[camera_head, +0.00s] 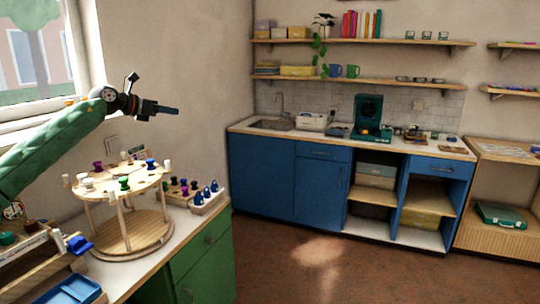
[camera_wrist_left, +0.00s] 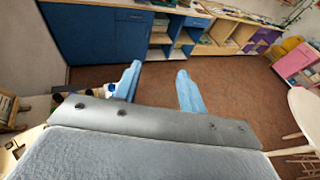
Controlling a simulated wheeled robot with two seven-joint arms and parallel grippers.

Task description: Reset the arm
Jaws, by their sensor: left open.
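My left arm (camera_head: 50,150) comes in from the left in a green sleeve, raised above the counter by the window. My left gripper (camera_head: 170,110) is held up in the air, over and behind the round wooden peg stand (camera_head: 128,228), and points to the right. In the left wrist view its two blue fingers (camera_wrist_left: 160,88) are apart with only floor between them, so it is open and empty. The stand has two wooden discs, with coloured pegs on the upper one. My right gripper is in neither view.
A wooden peg rack (camera_head: 207,204) stands right of the stand on the green cabinet (camera_head: 205,265). A blue tray (camera_head: 75,291) lies at the front left. Blue kitchen cabinets (camera_head: 262,170) line the far wall. The brown floor (camera_head: 330,275) between is clear.

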